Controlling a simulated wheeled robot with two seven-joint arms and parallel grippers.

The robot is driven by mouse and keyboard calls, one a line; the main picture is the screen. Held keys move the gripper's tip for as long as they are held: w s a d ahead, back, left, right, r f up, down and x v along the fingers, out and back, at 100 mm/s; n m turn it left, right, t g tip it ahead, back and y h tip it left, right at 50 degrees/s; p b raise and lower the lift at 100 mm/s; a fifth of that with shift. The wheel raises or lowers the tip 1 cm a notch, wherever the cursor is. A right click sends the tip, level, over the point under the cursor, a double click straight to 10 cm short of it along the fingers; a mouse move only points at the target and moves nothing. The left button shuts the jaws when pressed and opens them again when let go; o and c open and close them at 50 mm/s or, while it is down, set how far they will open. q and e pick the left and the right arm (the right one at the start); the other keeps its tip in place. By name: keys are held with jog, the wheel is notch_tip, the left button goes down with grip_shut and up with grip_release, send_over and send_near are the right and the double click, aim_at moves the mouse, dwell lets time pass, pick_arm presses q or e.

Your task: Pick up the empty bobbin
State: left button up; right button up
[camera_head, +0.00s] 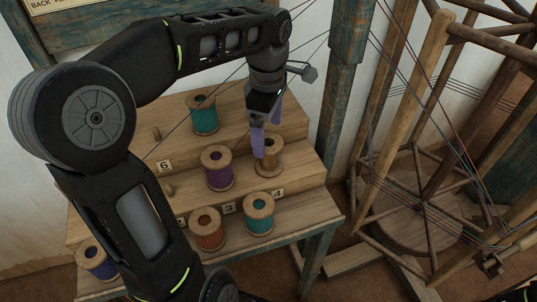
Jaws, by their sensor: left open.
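The empty bobbin (270,160) is bare brown wood and stands upright on the middle step of the wooden stand, at its right side. My left gripper (267,137) is open, with its purple-tinted fingers pointing down at the bobbin. One finger overlaps the bobbin's upper left edge in the picture; I cannot tell whether it touches. The gripper partly hides the bobbin's top. My right gripper is not in view.
A purple bobbin (217,168) stands close to the left. A teal bobbin (203,115) is on the top step. Orange (208,231), teal (258,216) and blue (97,261) bobbins stand in front. A blue-green post (344,90) and a wooden reel (425,215) are to the right.

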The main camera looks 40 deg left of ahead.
aim_at(269, 153)
pick_arm(q)
jog(key=shift+f, duration=1.2)
jog(key=shift+d+f+p, duration=0.15)
jog(key=shift+f+p, duration=0.2)
jog(key=shift+f, duration=2.25)
jog(key=shift+c, duration=0.5)
jog(key=c, duration=1.4)
